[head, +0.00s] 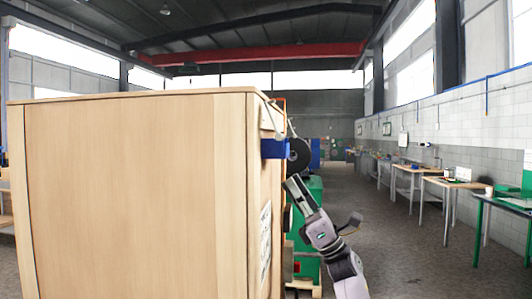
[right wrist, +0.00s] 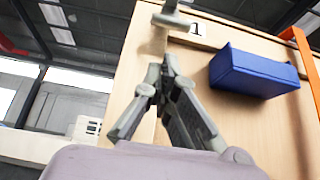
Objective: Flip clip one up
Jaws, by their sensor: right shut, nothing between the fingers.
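In the right wrist view a grey clip or lever (right wrist: 174,18) sticks out near the top edge of a wooden panel (right wrist: 225,125), beside a label with the number 1 (right wrist: 196,28). My right gripper (right wrist: 160,75) is shut and empty, its fingertips below the clip and apart from it in the picture. In the head view my right gripper (head: 292,183) is at the right side of a large wooden cabinet (head: 135,195), below a blue block (head: 274,149). The clip is too small to tell for sure there. My left gripper is out of view.
The blue block (right wrist: 255,72) sticks out from the panel right of my fingers, with an orange strip (right wrist: 302,48) beyond it. In the head view a black disc (head: 299,155) is close above the gripper. Green equipment (head: 308,205) stands behind. The aisle floor (head: 400,250) to the right is open.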

